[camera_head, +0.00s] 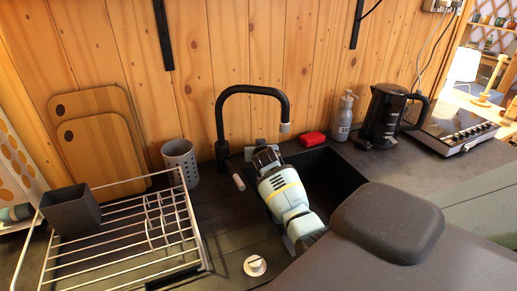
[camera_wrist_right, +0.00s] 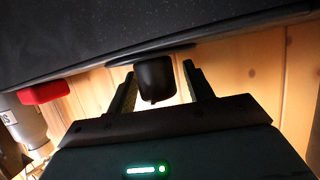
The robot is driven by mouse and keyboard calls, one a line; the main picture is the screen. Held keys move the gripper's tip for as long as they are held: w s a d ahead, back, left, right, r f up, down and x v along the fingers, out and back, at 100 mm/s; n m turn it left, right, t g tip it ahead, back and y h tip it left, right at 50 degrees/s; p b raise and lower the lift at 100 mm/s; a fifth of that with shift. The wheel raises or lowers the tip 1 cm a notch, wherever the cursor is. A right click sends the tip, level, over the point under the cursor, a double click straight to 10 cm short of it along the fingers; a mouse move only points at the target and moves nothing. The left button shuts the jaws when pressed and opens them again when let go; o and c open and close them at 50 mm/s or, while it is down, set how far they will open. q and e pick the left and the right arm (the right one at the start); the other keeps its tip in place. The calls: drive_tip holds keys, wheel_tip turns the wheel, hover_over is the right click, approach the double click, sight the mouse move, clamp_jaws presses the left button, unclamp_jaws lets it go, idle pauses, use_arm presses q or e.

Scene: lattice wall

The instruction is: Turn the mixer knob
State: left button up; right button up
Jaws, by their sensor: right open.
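A black mixer tap (camera_head: 222,125) with a tall curved spout stands on the dark counter behind the sink. A dark, rounded knob-like piece (camera_wrist_right: 155,80) shows between the fingers of my right gripper (camera_wrist_right: 162,84) in the right wrist view, where the counter is at the top. The gripper is open, with a finger on each side of this piece. I cannot tell whether either finger touches it. In the head view my right gripper (camera_head: 259,148) is beside the tap, and its arm hides what lies between the fingers. My left gripper is not in view.
The sink (camera_head: 335,175) is under and right of my right arm. A red sponge-like block (camera_head: 312,139), a grey bottle (camera_head: 343,116) and a black kettle (camera_head: 383,115) stand right of it. A wire dish rack (camera_head: 130,238) and a grey perforated cup (camera_head: 181,160) are left.

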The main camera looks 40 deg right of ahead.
drive_tip(key=shift+s+a, duration=0.1)
drive_tip(key=v, duration=0.7)
drive_tip(key=shift+s+r, duration=0.15)
drive_tip(key=shift+s, duration=0.05)
drive_tip(key=shift+a, duration=0.1)
idle(0.4)
